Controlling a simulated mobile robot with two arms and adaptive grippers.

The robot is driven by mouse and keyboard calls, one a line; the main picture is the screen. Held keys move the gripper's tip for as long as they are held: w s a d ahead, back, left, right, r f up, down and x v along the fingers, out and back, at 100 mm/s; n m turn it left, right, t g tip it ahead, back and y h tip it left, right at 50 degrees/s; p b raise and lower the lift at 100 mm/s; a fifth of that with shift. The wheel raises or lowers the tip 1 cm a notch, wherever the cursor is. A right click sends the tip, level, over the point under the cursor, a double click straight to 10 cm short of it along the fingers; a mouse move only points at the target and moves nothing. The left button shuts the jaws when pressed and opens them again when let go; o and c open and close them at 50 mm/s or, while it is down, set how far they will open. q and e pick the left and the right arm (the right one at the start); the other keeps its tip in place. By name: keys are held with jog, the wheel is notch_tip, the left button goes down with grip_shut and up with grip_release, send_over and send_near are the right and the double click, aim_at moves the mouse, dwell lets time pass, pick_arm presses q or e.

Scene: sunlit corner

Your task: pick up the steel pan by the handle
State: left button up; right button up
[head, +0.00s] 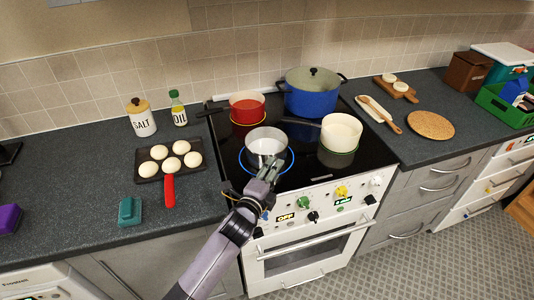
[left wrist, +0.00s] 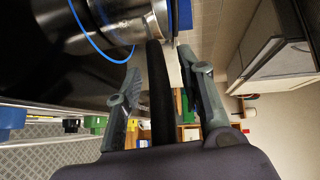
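The steel pan (head: 267,141) sits on the front left burner of the black cooktop, inside a lit blue ring. In the left wrist view the pan's steel side (left wrist: 125,18) is at the top, and its black handle (left wrist: 160,95) runs down between my fingers. My left gripper (head: 267,170) is at the handle side of the pan in the head view. In the left wrist view the gripper (left wrist: 160,85) is open, with a finger on each side of the handle and visible gaps. My right gripper is in neither view.
A red pot (head: 247,105), a blue lidded pot (head: 312,92) and a cream pot (head: 341,132) stand close by on the cooktop. Knobs line the oven front below.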

pick_arm(q)
jog(key=shift+w, duration=0.2)
jog(key=shift+c, duration=0.3)
grip_shut()
dwell(0.5)
jog(key=shift+r, duration=0.1)
